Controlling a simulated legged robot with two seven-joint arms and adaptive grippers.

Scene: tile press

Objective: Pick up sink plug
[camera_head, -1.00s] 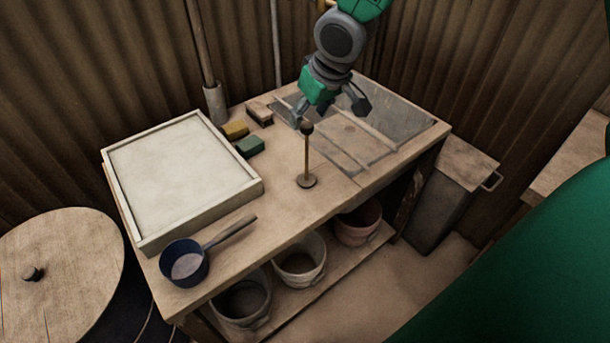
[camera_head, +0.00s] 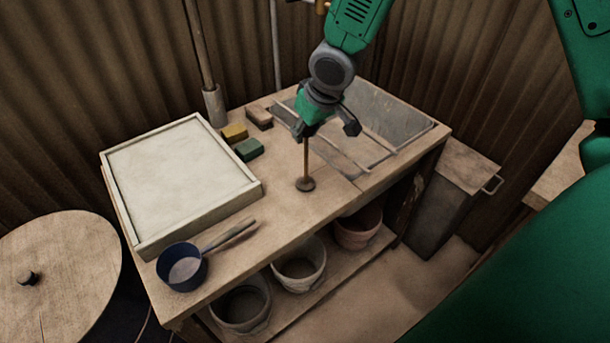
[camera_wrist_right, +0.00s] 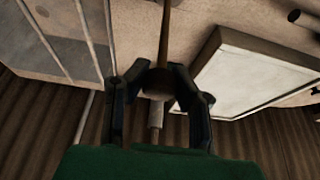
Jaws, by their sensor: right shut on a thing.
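The sink plug (camera_head: 306,162) is a thin upright brown rod with a round dark base and a knob on top. Its base is at the worktable's (camera_head: 270,205) surface, near the front edge; I cannot tell whether it is lifted slightly. My right gripper (camera_head: 309,135) comes from above and is shut on the knob end, which it hides in the head view. In the right wrist view, the plug's rod (camera_wrist_right: 166,35) runs away from between the fingers (camera_wrist_right: 160,80), with the rounded knob between them. My left gripper is not in view.
A framed white tray (camera_head: 175,170) is left of the plug, and a blue ladle (camera_head: 183,266) lies in front of it. Small blocks (camera_head: 248,149) sit behind. A glassy panel (camera_head: 385,120) covers the right part. Buckets (camera_head: 300,264) stand on the shelf below.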

